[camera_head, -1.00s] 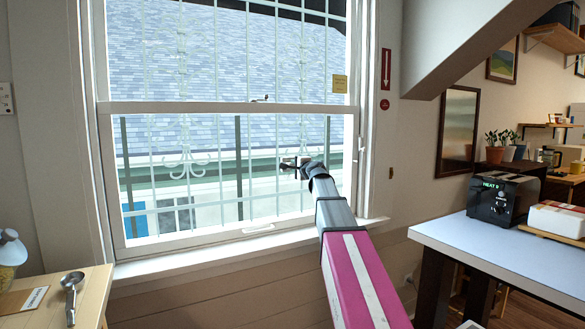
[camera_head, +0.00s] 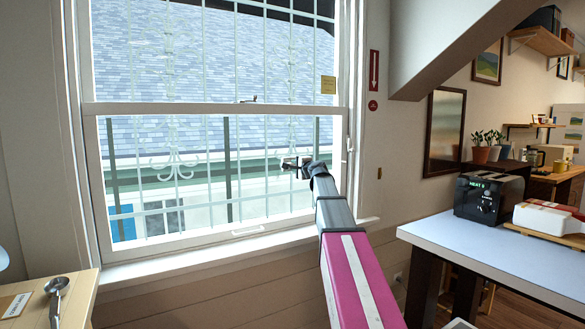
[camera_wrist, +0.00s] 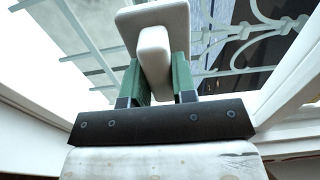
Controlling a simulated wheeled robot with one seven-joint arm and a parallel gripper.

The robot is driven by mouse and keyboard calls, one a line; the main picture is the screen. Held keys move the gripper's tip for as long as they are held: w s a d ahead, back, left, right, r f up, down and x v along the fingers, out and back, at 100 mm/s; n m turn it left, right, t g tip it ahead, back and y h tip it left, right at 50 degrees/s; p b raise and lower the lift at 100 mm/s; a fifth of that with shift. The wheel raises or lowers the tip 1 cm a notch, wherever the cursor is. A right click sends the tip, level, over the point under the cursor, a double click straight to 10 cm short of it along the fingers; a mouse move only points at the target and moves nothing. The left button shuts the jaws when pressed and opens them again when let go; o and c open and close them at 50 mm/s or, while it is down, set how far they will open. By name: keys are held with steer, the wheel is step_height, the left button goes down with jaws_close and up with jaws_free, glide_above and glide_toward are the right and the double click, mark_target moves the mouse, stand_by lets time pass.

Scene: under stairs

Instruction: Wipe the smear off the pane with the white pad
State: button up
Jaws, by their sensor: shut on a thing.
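My gripper (camera_head: 291,164) is at the end of my outstretched arm, in front of the lower right part of the window. In the wrist view my gripper (camera_wrist: 156,85) is shut on the handle of the white pad (camera_wrist: 163,19), with a green finger on each side. The pad's broad part lies beyond the fingertips, towards the glass. I cannot tell whether it touches the glass. The lower pane (camera_head: 215,185) shows in the head view, with white bars and a slate roof behind it. I cannot make out a smear on it in either view.
The window sill (camera_head: 225,253) runs below the pane. A wooden table with a metal scoop (camera_head: 56,296) is at the lower left. At the right a white-topped table (camera_head: 500,250) holds a black toaster (camera_head: 488,199) and a white box (camera_head: 550,218).

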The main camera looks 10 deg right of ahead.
steer(key=shift+w+d, duration=0.2)
steer(key=shift+d, duration=0.5)
steer(key=shift+s, duration=0.2)
steer(key=shift+v, duration=2.9)
steer(key=v, duration=0.3)
